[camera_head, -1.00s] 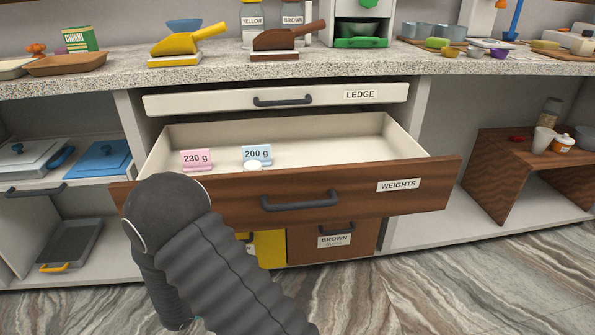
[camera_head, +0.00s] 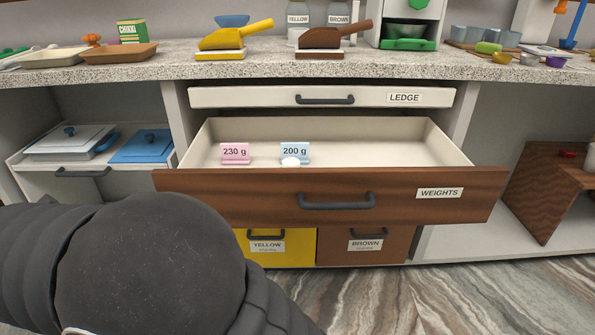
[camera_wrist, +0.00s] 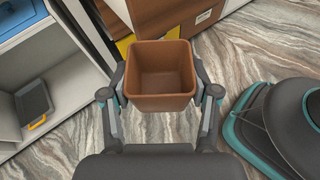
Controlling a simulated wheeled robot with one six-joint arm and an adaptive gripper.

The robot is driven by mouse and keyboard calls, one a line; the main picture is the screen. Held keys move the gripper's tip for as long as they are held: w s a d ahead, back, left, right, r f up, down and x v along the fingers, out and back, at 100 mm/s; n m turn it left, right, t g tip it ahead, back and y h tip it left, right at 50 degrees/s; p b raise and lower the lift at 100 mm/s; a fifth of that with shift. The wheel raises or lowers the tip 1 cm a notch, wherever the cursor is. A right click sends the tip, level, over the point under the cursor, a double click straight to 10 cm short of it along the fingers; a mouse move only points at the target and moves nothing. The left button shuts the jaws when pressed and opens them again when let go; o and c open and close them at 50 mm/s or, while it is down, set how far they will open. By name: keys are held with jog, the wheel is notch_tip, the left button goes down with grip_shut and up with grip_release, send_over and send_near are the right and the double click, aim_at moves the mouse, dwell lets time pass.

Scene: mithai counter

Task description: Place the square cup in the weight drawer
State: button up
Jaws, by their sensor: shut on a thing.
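In the wrist view my gripper (camera_wrist: 160,104) is shut on a brown square cup (camera_wrist: 162,101), with a finger on each side of it. The cup looks empty and its open top faces the camera. The weight drawer (camera_head: 440,207), labelled WEIGHTS, is pulled open in the head view. A pink 230 g tag (camera_head: 235,153) and a blue 200 g tag (camera_head: 295,152) stand inside it, with a small white object (camera_head: 290,162) in front of the blue one. My gripper and the cup are not visible in the head view, where my dark arm fills the lower left.
The right part of the drawer floor is bare. The LEDGE drawer (camera_head: 370,97) above is nearly shut. Yellow (camera_head: 264,256) and brown (camera_head: 385,255) fronts lie below. A blue-lidded tray (camera_head: 143,147) sits on the left shelf, and a wooden stand (camera_head: 540,200) is at the right.

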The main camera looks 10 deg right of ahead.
jog(key=w+d+r+n+t+y, duration=0.1)
jog(key=w+d+r+n+y, duration=0.1)
jog(key=w+d+r, duration=0.65)
jog(key=w+d+r+n+t+y, duration=0.1)
jog(key=w+d+r+n+t, duration=0.1)
jog(key=w+d+r, duration=0.65)
jog(key=w+d+r+m+g+h+p, duration=0.1)
jog(key=w+d+m+g+h, duration=0.1)
jog(key=d, duration=0.7)
jog(key=w+d+r+m+g+h+p, duration=0.1)
jog(key=w+d+r+m+g, duration=0.1)
jog(key=d, duration=0.7)
jog(key=w+d+r+m+g+h+p, duration=0.1)
jog(key=w+d+m+h, duration=0.15)
jog(key=d, duration=0.65)
jog(key=s+d+f+m+g+h, duration=0.1)
jog(key=s+d+m+g, duration=0.25)
jog(key=d, duration=0.95)
jog(key=s+d+f+m+g, duration=0.1)
jog(key=s+d+m+g, duration=0.3)
jog(key=d, duration=0.9)
jog(key=shift+s+d+f+m+g+b, duration=0.15)
jog(key=shift+d+f+g+b, duration=0.3)
jog(key=shift+f+b, duration=2.2)
jog(key=shift+w+d+f+m+g+b, duration=0.15)
jog(key=shift+d+f+g+b, duration=0.3)
jog(key=shift+f, duration=4.15)
jog(key=shift+s+d+f+m+g+b, duration=0.15)
jog(key=shift+d+f+m+g+b, duration=0.2)
jog(key=shift+f+b, duration=2.35)
